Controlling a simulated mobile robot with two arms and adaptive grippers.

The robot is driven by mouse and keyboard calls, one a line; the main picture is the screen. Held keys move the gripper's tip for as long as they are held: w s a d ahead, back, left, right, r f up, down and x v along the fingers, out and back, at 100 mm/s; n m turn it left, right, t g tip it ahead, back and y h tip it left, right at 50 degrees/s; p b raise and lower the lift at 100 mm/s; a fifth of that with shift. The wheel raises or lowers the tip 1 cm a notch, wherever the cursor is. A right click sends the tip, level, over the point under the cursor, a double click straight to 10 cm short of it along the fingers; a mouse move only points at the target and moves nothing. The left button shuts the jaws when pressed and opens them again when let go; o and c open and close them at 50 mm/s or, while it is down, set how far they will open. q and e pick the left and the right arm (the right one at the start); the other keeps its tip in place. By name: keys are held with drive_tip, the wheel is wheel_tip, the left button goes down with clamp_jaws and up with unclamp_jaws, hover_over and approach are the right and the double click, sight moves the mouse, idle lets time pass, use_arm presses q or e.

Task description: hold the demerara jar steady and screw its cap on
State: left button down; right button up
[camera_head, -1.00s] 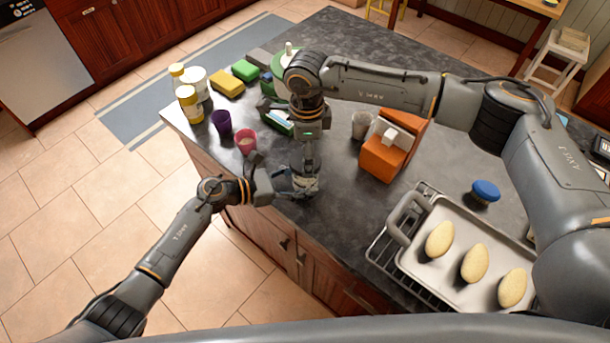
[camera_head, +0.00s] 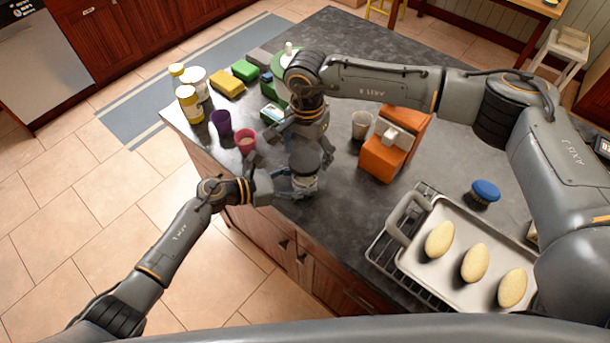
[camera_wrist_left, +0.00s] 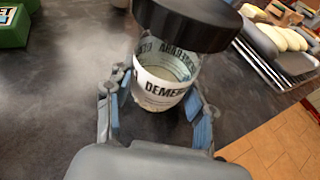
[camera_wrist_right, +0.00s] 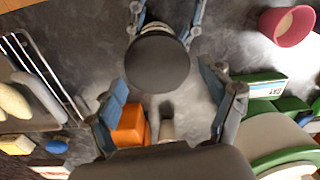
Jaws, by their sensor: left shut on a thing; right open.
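The demerara jar (camera_head: 303,186) stands on the dark counter near its front edge. It is clear with a pale lettered label, seen in the left wrist view (camera_wrist_left: 160,88). The wide black cap (camera_head: 304,162) sits over its mouth; it also shows in the left wrist view (camera_wrist_left: 187,20) and from above in the right wrist view (camera_wrist_right: 158,63). How far it is threaded I cannot tell. My left gripper (camera_head: 289,185) is shut on the jar's body, a finger on each side. My right gripper (camera_head: 301,139) is open and empty above the cap, its fingers apart from it.
A red cup (camera_head: 245,141) and purple cup (camera_head: 221,121) stand left of the jar. An orange holder (camera_head: 388,155) and a clear cup (camera_head: 361,125) are to the right. A tray (camera_head: 440,272) with three yellow loaves lies on a rack front right. Bare counter lies between jar and tray.

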drive_tip(key=n, duration=0.7)
drive_tip(key=c, duration=1.2)
drive_tip(key=m, duration=0.4)
drive_tip(key=shift+d+f+m, duration=0.1)
drive_tip(key=shift+d+m, duration=0.15)
drive_tip(key=shift+m, duration=0.05)
drive_tip(key=shift+o, duration=0.2)
drive_tip(key=m, duration=0.4)
drive_tip(key=shift+m, duration=0.3)
drive_tip(key=m, duration=0.4)
drive_tip(key=shift+m, duration=0.3)
drive_tip(key=m, duration=0.4)
drive_tip(key=shift+w+a+m, duration=0.1)
drive_tip(key=shift+a+m, duration=0.1)
drive_tip(key=shift+m, duration=0.1)
drive_tip(key=o, duration=1.2)
drive_tip(key=shift+c, duration=0.2)
